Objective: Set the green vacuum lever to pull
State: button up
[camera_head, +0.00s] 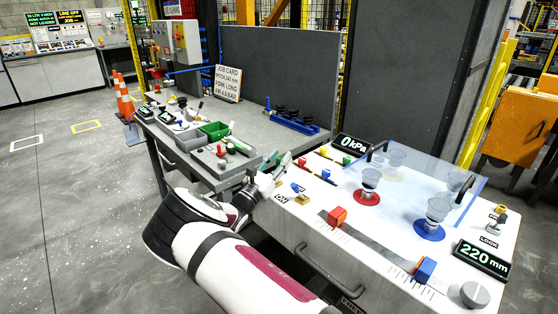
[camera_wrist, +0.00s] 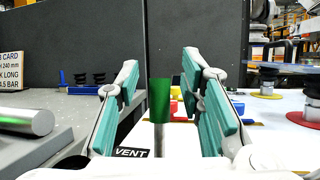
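The green vacuum lever (camera_wrist: 160,97) stands upright on a thin metal stem in the wrist view, with a black VENT label (camera_wrist: 131,152) at its lower left. My gripper (camera_wrist: 162,100) is open, with one teal-padded finger on each side of the lever. Gaps show between the lever and both fingers; its depth between them is hard to tell. In the head view my gripper (camera_head: 279,168) is at the left edge of the white panel (camera_head: 330,190), and I cannot clearly make out the lever there. A display (camera_head: 352,145) reads 0 kPa.
Small coloured knobs and a red slider block (camera_head: 337,216) stand on the panel near my gripper. A grey bench (camera_head: 255,135) with bins and tools lies to the left.

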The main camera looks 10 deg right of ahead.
jog(key=v, duration=1.2)
